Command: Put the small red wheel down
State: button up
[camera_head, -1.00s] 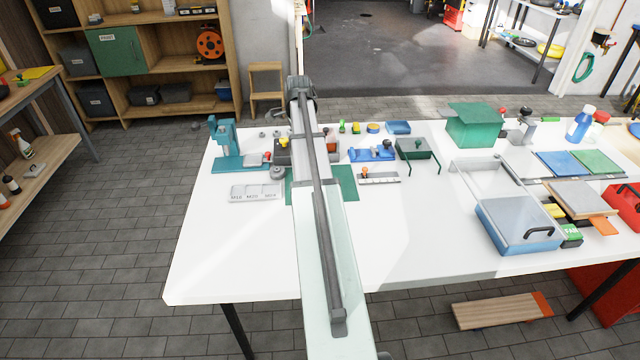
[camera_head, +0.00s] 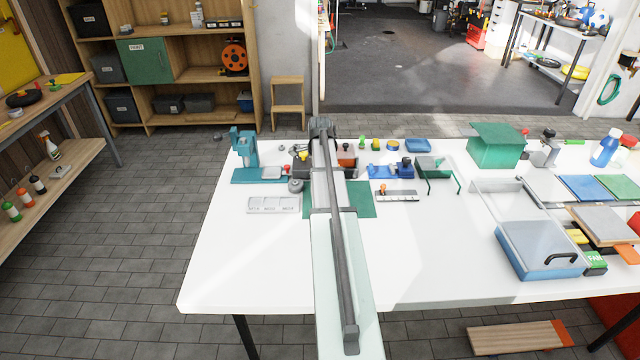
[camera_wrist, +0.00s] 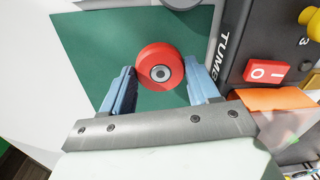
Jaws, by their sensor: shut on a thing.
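The small red wheel (camera_wrist: 150,57), with a grey hub, sits between the tips of my gripper's blue fingers (camera_wrist: 160,70) in the wrist view. My gripper is shut on it. The wheel is over the green mat (camera_wrist: 88,42), its round face toward the wrist camera. I cannot tell whether it touches the mat. In the head view the mat (camera_head: 360,200) shows beside my arm, which hides the wheel and the fingers.
A dark box with a red switch (camera_wrist: 266,71) and a yellow knob (camera_wrist: 312,22) stands close right of the fingers. In the head view, a teal press (camera_head: 245,155) and a pale labelled tray (camera_head: 274,205) stand left of the mat.

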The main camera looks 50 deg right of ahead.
jog(key=shift+f, duration=0.95)
jog(key=o, duration=1.2)
jog(key=shift+f, duration=0.1)
jog(key=r, duration=1.2)
jog(key=shift+s+a+r, duration=0.15)
jog(key=shift+s+a, duration=0.05)
jog(key=shift+s, duration=0.05)
